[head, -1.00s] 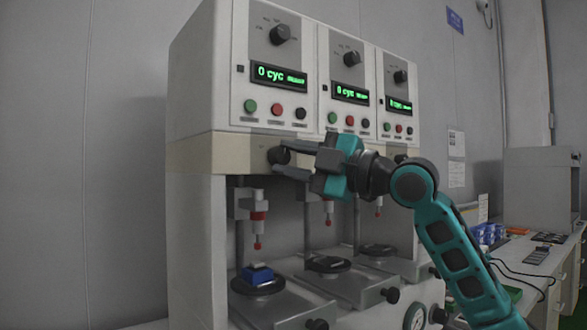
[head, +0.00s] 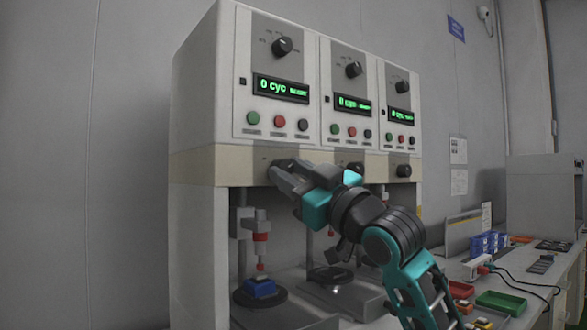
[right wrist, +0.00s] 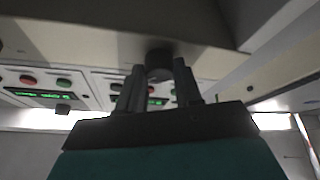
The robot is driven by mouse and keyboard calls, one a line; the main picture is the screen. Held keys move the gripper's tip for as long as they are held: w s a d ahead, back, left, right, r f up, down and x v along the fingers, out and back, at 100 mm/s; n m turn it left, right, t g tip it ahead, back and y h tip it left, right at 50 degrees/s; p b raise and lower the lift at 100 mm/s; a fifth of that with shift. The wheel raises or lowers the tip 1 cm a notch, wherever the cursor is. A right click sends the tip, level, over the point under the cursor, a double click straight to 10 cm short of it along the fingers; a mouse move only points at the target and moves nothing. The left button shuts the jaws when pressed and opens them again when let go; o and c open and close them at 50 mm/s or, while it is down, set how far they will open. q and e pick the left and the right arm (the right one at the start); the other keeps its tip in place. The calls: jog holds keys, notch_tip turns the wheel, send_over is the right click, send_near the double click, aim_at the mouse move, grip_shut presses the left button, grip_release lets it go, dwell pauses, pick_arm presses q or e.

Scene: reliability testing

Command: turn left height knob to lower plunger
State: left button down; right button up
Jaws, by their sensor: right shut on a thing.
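The left height knob (right wrist: 160,62) is a dark round knob between my right gripper's fingers in the right wrist view. In the head view the fingers mostly cover it. My right gripper (head: 281,172) is shut on this knob, its arm coming from the lower right. Below hangs the left plunger (head: 261,238), white and grey with a red collar and red tip. Its tip is a small gap above a blue block (head: 261,288) on a round black plate (head: 247,299). My left gripper is not in view.
The white machine has two more stations to the right, with a right height knob (head: 404,171) on the same beige strip. Control panels with green displays (head: 281,89) sit above. A side bench (head: 515,290) at right holds red and green trays and blue bins.

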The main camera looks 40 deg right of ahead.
jog(key=shift+m+h, duration=0.6)
jog(key=shift+m, duration=0.4)
jog(key=o, duration=1)
jog(key=shift+o, duration=0.2)
jog(key=shift+f, duration=0.15)
